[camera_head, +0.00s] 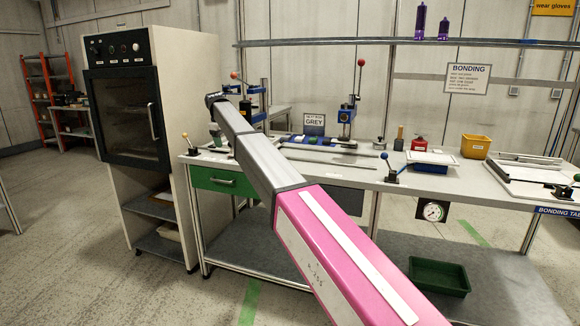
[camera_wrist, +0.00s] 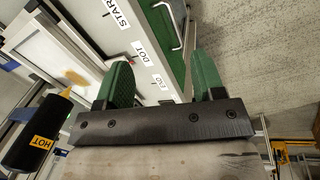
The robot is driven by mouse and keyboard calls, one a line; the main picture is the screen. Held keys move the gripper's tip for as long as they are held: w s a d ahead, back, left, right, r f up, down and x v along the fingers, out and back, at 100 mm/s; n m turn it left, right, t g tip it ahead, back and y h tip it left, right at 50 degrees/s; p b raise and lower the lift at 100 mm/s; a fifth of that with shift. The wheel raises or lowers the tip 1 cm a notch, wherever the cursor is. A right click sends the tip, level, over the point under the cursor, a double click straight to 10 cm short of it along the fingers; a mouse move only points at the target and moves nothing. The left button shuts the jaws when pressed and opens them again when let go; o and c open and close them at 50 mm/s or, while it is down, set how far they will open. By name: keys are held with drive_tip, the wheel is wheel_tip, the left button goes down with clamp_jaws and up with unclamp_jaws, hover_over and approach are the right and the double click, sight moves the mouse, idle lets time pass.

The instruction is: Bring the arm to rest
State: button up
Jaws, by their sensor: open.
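My arm crosses the head view from the lower right to the upper middle, with a pink link nearest and grey links beyond. Its far end is above the left part of the bonding table (camera_head: 345,173), near the oven cabinet. In the wrist view my gripper (camera_wrist: 160,70) has two green fingers standing well apart with nothing between them. Behind the fingers is a pale surface with START, DOT and END labels (camera_wrist: 140,48). The gripper looks clear of it, but the exact gap cannot be told.
The oven cabinet (camera_head: 125,95) stands left of the table. Lever presses (camera_head: 346,112), a yellow bin (camera_head: 475,146) and a white-topped tray (camera_head: 430,160) stand on the table. A black bottle marked HOT (camera_wrist: 35,133) shows in the wrist view. Open floor lies at the left.

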drive_tip(key=s+d+f+m, duration=0.2)
drive_tip(key=s+d+f, duration=0.2)
drive_tip(key=d+f, duration=0.5)
drive_tip(key=s+d+f+m+g, duration=0.1)
drive_tip(key=s+d+f, duration=0.4)
drive_tip(key=d+f, duration=0.35)
drive_tip(key=s+d+f+m, duration=0.2)
drive_tip(key=s+d+f, duration=0.2)
drive_tip(key=d+f, duration=0.45)
drive_tip(key=s+d+f+m, duration=0.2)
drive_tip(key=s+d+f, duration=0.3)
drive_tip(key=s+d, duration=0.2)
drive_tip(key=s+d+f+m, duration=0.2)
drive_tip(key=s+d+f, duration=0.3)
drive_tip(key=s, duration=0.7)
drive_tip(key=s+d+f+m+y, duration=0.1)
drive_tip(key=s+d+f+m, duration=0.1)
drive_tip(key=s+d+f, duration=0.4)
drive_tip(key=s+d, duration=0.3)
drive_tip(key=d, duration=0.1)
drive_tip(key=shift+s+g, duration=0.2)
drive_tip(key=shift+g, duration=0.2)
drive_tip(key=shift+c, duration=0.3)
